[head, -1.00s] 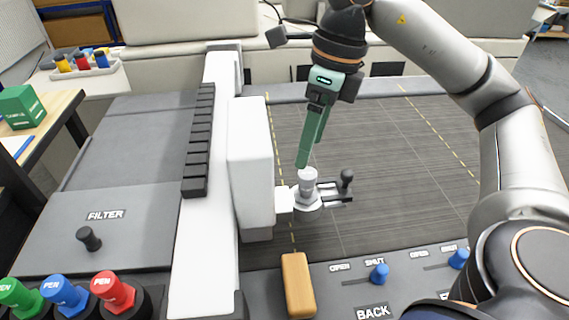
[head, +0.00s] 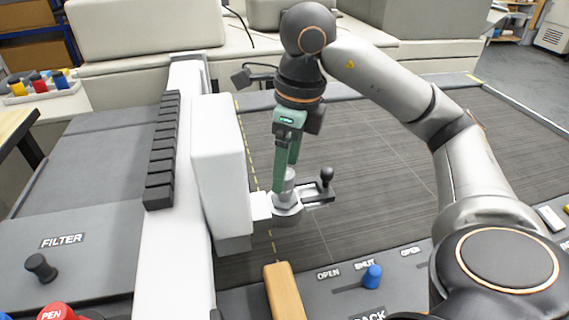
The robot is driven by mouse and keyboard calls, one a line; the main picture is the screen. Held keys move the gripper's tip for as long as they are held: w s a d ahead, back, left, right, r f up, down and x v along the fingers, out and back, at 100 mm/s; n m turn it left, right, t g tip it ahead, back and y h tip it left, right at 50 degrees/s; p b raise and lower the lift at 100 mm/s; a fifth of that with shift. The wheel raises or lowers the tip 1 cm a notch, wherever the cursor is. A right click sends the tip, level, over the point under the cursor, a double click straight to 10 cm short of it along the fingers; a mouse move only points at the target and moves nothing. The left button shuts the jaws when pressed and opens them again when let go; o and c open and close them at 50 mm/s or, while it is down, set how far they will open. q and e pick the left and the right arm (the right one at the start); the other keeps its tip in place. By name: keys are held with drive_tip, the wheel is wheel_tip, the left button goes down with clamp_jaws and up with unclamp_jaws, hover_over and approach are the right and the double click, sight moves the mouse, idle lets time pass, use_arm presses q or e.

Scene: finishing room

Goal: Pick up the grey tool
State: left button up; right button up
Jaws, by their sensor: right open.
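The grey tool (head: 290,186) is a short pale grey cylinder on a wider collar. It sits upright in a holder (head: 262,206) that sticks out from the white carriage. My right gripper (head: 284,184) has green fingers and points down at the tool. It is open, with its fingertips at the height of the tool's top. One finger covers the tool's left side, and I cannot tell whether the fingers touch it. My left gripper is not in view.
The white carriage housing (head: 222,165) stands close left of my gripper. A black-knobbed lever (head: 326,180) is just right of the tool. A tan handle (head: 284,292) and a blue slider knob (head: 372,276) are in front. The dark bed (head: 375,185) to the right is clear.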

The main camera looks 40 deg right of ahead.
sight(284, 199)
wheel_tip(284, 199, down, 3)
drive_tip(key=shift+w+a+r+b, duration=0.1)
drive_tip(key=shift+r+b, duration=0.05)
drive_tip(key=shift+b, duration=0.25)
drive_tip(key=shift+c, duration=0.2)
clamp_jaws()
